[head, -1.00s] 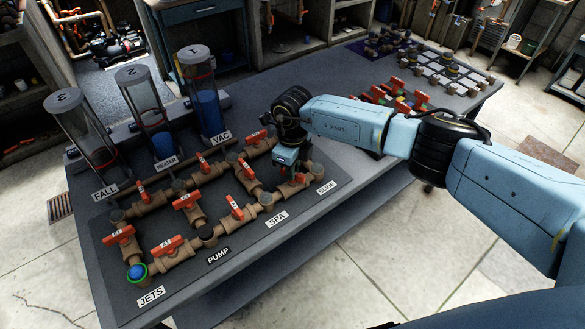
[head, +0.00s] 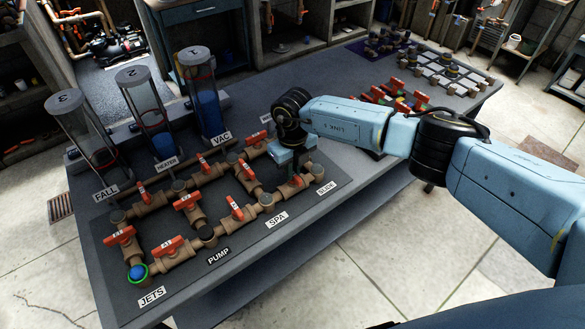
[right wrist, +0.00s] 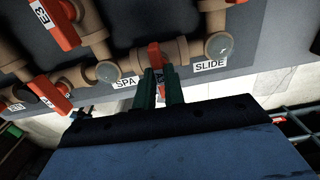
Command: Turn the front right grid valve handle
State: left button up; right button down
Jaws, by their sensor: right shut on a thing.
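The pipe grid lies on a dark board (head: 232,249) on the bench. The front right valve handle (head: 296,181) is red and sits on the front pipe run between the SPA and SLIDE labels. My right gripper (head: 294,168) is at this handle, coming down from above. In the right wrist view the red handle (right wrist: 154,54) reaches between the two green fingers of the gripper (right wrist: 159,84), which are shut on it. The handle's outer end is partly hidden by the fingers. My left gripper is not in view.
Another red handle (head: 237,208) stands to the left on the front run. A rack of coloured valves (head: 398,97) lies behind my right arm.

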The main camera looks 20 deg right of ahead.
jog(key=c, duration=1.5)
grip_release()
jog(key=shift+r, duration=0.1)
notch_tip(320, 180, up, 13)
jog(key=shift+r+b, duration=0.15)
jog(key=shift+b, duration=0.25)
